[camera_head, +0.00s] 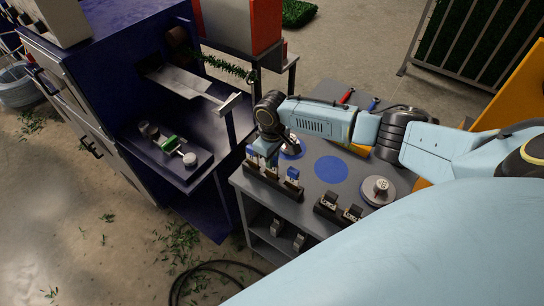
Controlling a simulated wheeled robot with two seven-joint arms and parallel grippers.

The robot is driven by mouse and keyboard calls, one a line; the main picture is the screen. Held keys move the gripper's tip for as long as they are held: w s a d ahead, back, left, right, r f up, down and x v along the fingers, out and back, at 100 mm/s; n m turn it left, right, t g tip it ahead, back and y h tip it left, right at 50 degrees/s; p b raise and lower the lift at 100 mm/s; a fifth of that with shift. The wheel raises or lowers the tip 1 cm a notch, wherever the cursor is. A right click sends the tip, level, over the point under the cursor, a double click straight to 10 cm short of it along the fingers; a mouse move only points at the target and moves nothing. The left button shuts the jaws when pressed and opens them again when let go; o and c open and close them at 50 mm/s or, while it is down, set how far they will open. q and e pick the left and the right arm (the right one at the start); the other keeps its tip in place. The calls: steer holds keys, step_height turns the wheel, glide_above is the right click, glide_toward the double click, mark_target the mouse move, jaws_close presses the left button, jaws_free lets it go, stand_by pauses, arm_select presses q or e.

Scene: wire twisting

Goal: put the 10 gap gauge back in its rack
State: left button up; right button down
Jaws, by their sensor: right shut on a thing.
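My right gripper (262,155) points down over the left end of a dark rack (273,188) at the near left edge of the grey bench. It is shut on a small gauge, mostly hidden by the fingers; I cannot read its number or tell whether it sits in its slot. Blue-topped gauges stand in the same rack, one in the middle (272,170) and one at the right end (292,175). My left gripper is not in view.
A second dark rack (338,210) with dark gauges stands to the right, near a round grey stand (379,190). A blue disc (331,169) marks clear bench top. A blue machine (110,60) with a shelf stands left. Red and blue-handled tools (346,96) lie at the back.

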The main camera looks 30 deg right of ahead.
steer(key=shift+f, duration=0.25)
steer(key=c, duration=1.3)
jaws_free()
steer(key=shift+o, duration=0.2)
steer(key=shift+r, duration=0.15)
step_height(320, 180, up, 13)
